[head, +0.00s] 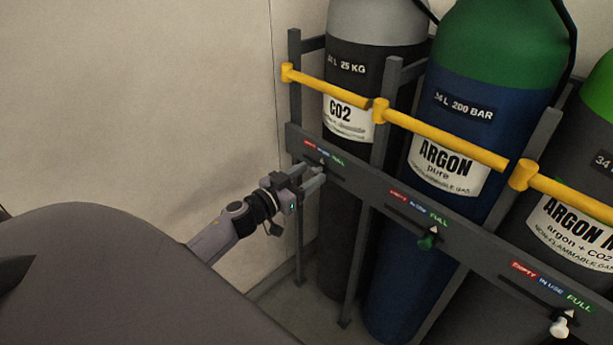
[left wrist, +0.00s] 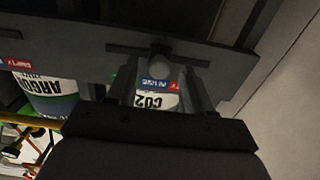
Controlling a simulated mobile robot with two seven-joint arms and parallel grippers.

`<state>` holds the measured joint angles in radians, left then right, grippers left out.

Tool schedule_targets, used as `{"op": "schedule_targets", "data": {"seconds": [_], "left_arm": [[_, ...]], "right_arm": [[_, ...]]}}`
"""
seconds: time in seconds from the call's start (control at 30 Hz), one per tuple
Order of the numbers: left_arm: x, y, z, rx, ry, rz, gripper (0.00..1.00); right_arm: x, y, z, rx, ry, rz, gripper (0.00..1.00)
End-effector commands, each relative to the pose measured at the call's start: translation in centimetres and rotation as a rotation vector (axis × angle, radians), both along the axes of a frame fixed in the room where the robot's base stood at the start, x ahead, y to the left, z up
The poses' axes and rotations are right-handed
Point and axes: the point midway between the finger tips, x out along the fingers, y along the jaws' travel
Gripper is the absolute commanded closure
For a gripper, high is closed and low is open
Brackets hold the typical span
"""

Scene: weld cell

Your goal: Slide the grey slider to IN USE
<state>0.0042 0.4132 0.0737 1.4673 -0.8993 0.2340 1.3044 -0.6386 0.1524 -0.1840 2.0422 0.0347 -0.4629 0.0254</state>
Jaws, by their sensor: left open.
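The grey slider (left wrist: 158,68) shows as a round knob in the left wrist view, on the slot in the dark rail below the CO2 cylinder. It lines up with the blue IN USE label (left wrist: 155,85). In the head view its pale pointer (head: 321,161) is under IN USE, while the knob is mostly hidden by my gripper. My left gripper (head: 317,180) is open at the rail, its fingers (left wrist: 162,88) on either side of the knob with visible gaps. My right gripper is not in view.
A green slider (head: 428,241) and a white slider (head: 560,326) sit at FULL on the slots further right. Yellow bars (head: 445,138) cross in front of the CO2 (head: 375,55) and argon cylinders (head: 500,60). A plain wall (head: 140,110) stands at left.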

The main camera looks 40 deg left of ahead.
Motion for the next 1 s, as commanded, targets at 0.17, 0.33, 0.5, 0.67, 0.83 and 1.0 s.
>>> {"op": "schedule_targets", "data": {"seconds": [0.17, 0.33, 0.5, 0.67, 0.83, 1.0], "left_arm": [[-0.7, 0.0, -0.1, -0.002, 0.002, -0.001, 0.49], [-2.8, 0.3, 0.0, -0.001, 0.003, -0.001, 0.49], [-5.1, 0.6, 0.0, 0.0, 0.003, 0.0, 0.49], [-6.5, 0.8, 0.0, -0.001, 0.001, 0.0, 0.49], [-7.1, 0.9, 0.0, 0.0, 0.0, 0.001, 0.49], [-7.1, 0.9, 0.0, 0.0, 0.0, 0.001, 0.49]], "right_arm": [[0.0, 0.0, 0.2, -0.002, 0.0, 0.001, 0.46], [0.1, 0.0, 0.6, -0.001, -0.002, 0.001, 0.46], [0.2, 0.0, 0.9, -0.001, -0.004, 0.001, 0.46], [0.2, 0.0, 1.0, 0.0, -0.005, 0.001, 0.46], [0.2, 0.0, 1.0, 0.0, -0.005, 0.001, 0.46], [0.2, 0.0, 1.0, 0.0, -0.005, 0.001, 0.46]]}}
